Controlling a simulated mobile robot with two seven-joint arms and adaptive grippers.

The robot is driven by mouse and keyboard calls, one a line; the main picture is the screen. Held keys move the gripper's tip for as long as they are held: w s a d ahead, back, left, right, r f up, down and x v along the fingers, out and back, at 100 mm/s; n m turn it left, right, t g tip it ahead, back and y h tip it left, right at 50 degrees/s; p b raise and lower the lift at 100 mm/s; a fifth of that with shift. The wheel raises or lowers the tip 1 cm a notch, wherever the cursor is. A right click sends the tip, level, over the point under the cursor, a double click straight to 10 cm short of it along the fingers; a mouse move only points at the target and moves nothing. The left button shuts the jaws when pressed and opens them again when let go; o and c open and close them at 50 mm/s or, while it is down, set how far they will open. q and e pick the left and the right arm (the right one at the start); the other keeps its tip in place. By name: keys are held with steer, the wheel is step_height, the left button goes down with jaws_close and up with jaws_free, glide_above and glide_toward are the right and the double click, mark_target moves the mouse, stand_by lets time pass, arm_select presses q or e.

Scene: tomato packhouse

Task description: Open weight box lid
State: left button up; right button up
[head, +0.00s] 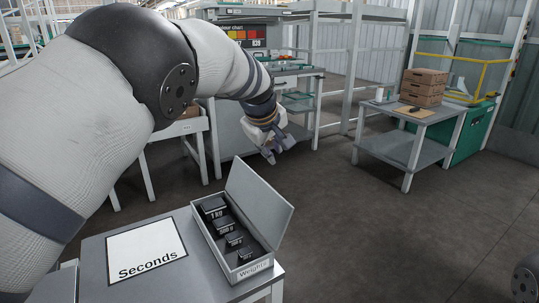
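The grey weight box (205,239) stands on a small grey table, with a "Weights" label on its front end. Its lid (262,203) stands raised along the right side, leaning outward, and the box is open. Several black weights (214,208) sit inside in a row, larger at the back and smaller at the front. My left gripper (279,151) hangs beyond the box's far end, above and apart from the lid. Nothing shows in it, but its fingers are too small to tell open from shut. My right gripper is out of view.
A white "Seconds" sheet (147,250) lies left of the box on the small table (93,262). A grey side table (390,146) with stacked cardboard boxes (424,87) stands at the back right. Open floor (390,240) lies right of the box. Metal shelving stands behind.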

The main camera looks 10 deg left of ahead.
arm_select(q)
steer(key=shift+s+d+r, duration=0.15)
steer(key=shift+d+r, duration=0.05)
steer(key=shift+r, duration=0.35)
steer(key=shift+s+d+r, duration=0.1)
steer(key=shift+d+r, duration=0.05)
steer(key=shift+r, duration=0.4)
